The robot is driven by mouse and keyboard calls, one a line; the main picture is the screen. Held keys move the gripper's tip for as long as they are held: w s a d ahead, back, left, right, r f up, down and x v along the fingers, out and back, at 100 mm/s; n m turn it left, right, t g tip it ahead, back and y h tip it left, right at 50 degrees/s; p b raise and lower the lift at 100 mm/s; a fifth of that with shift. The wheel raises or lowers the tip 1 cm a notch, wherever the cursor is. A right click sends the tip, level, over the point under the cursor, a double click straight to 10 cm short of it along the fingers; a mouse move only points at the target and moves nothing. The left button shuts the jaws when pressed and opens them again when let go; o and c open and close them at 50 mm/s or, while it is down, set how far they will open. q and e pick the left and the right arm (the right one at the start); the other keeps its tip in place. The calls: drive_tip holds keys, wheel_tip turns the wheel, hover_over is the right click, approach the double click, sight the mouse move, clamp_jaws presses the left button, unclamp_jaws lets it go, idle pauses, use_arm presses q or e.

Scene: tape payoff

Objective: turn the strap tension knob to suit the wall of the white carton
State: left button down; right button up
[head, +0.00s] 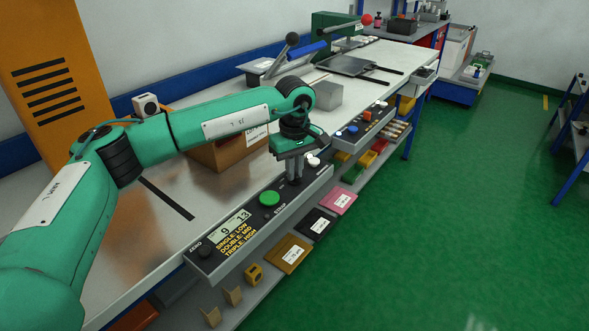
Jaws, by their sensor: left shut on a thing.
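My left gripper (293,176) points down over the grey control panel (225,262) at the bench's front edge. Its fingers are shut on a dark knob on the panel, probably the strap tension knob; the fingers hide most of it and its pointer cannot be read. The panel's display (231,230) seems to show 9 and 13. Text below it reads SINGLE LOW, DOUBLE MID, TRIPLE HIGH. A brown carton (222,155) with a label stands behind my left forearm, partly hidden. I cannot make out a white carton on the near bench. My right gripper is not in view.
A green button (270,198) and a black ZERO knob (205,250) sit on the panel left of the gripper. A grey block (328,92) and a lever machine (338,27) stand farther along the bench. Labelled pouches (290,254) lie on the shelf below.

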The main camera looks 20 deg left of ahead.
use_arm(q)
drive_tip(key=shift+w+r, duration=0.1)
drive_tip(key=shift+r, duration=0.05)
drive_tip(key=c, duration=1.5)
unclamp_jaws()
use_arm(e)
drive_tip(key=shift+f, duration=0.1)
use_arm(q)
wheel_tip(320, 180, up, 14)
drive_tip(key=shift+f, duration=0.2)
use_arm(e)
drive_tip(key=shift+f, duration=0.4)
